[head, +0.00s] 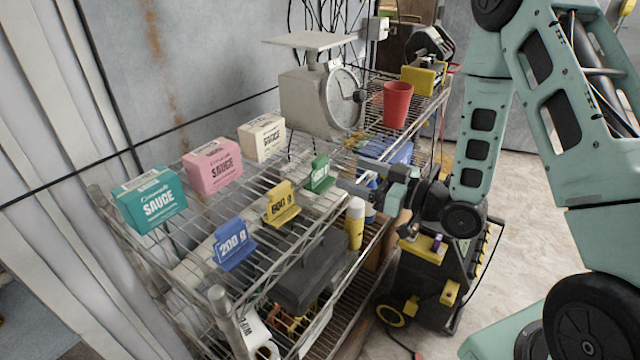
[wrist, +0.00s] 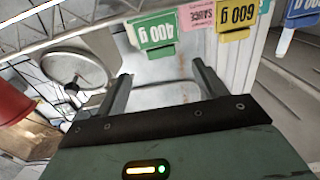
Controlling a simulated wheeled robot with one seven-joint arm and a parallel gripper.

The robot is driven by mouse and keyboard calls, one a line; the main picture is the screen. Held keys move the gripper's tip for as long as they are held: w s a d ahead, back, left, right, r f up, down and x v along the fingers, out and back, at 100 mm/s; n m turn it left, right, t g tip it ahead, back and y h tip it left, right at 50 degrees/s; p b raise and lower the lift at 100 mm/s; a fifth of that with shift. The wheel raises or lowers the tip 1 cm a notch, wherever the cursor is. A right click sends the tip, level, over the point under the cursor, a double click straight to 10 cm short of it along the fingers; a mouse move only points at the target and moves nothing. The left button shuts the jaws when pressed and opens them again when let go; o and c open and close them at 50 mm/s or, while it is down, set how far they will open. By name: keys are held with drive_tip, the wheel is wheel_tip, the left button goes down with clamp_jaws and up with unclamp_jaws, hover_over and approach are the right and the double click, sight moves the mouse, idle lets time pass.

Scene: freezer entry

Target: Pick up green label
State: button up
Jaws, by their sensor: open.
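The green label (head: 320,175) stands upright on the wire shelf's top in the head view, right of the yellow 600 g label. In the wrist view the green label (wrist: 157,34) appears upside down, reads 400 g, and lies beyond the fingertips. My gripper (head: 352,178) is just to the right of the green label at about its height, with its fingers pointing toward it. The wrist view shows the two fingers of my gripper (wrist: 162,82) spread apart with nothing between them. They look apart from the label.
The yellow 600 g label (head: 281,205) and blue 200 g label (head: 232,245) stand along the same shelf (head: 200,205). Teal (head: 150,200), pink (head: 212,165) and cream (head: 262,138) boxes stand behind. A scale (head: 318,100) and red cup (head: 397,104) stand farther back.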

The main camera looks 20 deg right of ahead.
sight(323, 162)
drive_tip(key=shift+w+a+f+b, duration=0.3)
drive_tip(key=shift+w+a+b, duration=0.2)
drive_tip(key=shift+b, duration=2.85)
drive_tip(key=x, duration=0.3)
drive_tip(key=shift+w+a+r, duration=0.15)
drive_tip(key=shift+a+r, duration=0.1)
drive_tip(key=shift+r, duration=0.15)
drive_tip(key=shift+p+x, duration=1.05)
drive_tip(key=shift+x, duration=2.25)
drive_tip(key=shift+d, duration=0.15)
drive_tip(key=c, duration=0.7)
